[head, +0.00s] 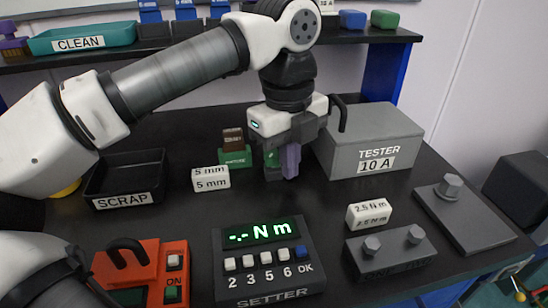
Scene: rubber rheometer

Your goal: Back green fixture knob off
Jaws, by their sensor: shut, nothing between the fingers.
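A small green block with dark lettering (236,158) stands on the dark bench left of my gripper, with a brown block (233,139) on top of it. My gripper (282,172) points down just to the right of it, with its jaws shut and nothing held. A bit of green (272,158) shows at the gripper's left side, and a purple upright piece (291,160) shows at its right. The fingers hide most of what is there, so I cannot tell whether the green bit is the knob or whether I touch it.
The grey tester (345,158) stands close on the right. A white 5 mm block (210,179), the scrap tray (92,205) and the setter (266,262) lie left and in front. A white block (369,215) and grey pegged blocks lie front right. A shelf (130,58) runs behind.

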